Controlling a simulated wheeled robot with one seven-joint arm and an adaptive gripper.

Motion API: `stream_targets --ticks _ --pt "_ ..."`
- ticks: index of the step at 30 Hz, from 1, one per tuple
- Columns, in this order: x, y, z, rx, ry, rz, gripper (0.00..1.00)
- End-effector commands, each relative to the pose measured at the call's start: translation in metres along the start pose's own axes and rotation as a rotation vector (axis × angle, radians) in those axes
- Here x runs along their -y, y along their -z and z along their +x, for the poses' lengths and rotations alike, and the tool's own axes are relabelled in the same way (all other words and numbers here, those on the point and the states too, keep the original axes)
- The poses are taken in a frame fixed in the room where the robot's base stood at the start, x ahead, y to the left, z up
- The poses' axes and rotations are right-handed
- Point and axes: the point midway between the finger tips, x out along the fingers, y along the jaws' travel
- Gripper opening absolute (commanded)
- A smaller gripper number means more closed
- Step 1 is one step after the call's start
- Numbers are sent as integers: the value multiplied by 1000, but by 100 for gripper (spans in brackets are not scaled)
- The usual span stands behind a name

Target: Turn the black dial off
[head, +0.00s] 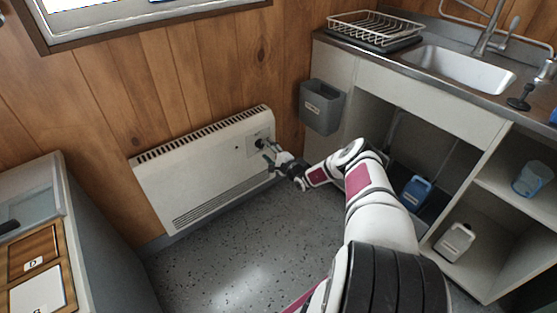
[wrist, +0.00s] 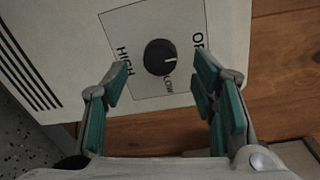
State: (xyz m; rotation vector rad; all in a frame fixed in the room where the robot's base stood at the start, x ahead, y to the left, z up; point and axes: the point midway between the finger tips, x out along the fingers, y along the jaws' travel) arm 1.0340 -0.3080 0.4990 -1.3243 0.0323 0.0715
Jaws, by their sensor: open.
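The black dial (wrist: 160,57) is round, with a white pointer line, on a pale panel (wrist: 133,35) of the white wall heater (head: 200,175). Its pointer faces right in the wrist view, between the LOW label below and the OFF label at right; HIGH is at left. In the head view the dial (head: 260,143) is small, near the heater's right end. My gripper (wrist: 161,72) is open, its green-padded fingers on either side of the dial with gaps. It also shows in front of the panel in the head view (head: 269,154).
A grey bin (head: 321,106) hangs on the cabinet side, right of the heater. The sink counter (head: 425,63) and open shelves stand at right, with a blue container (head: 415,191) and a white jug (head: 455,241). A grey cabinet (head: 95,245) stands at left. The speckled floor (head: 230,255) is clear.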

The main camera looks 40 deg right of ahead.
Motion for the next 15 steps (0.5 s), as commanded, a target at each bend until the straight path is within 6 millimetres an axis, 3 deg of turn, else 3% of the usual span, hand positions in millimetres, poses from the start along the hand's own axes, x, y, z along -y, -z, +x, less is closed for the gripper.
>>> stream_targets --ticks 9,15 --pt "0 1 -55 -1 -1 1 53" --pt "0 1 -78 -1 0 -1 53"
